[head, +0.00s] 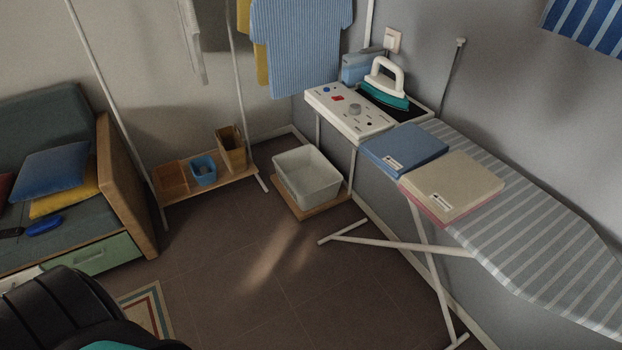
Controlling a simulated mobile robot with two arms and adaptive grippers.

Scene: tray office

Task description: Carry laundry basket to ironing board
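A light grey, open-topped basket (308,184), which looks like the laundry basket, sits on a low wooden board (322,207) on the floor. It stands below the panel end of the ironing board and looks empty. The ironing board (545,240) has a grey striped cover and runs along the right wall on white crossed legs. A blue folded cloth or box (405,148) and a beige one with a pink lower layer (452,184) lie on it. Neither of my grippers is in view.
A white iron (386,80) with a teal base stands by a control panel (350,112). A clothes rack with a low shelf (215,188) stands left of the basket. A sofa (60,200) is at far left. Open brown floor (250,280) lies in the middle; the board's legs (400,245) spread into it.

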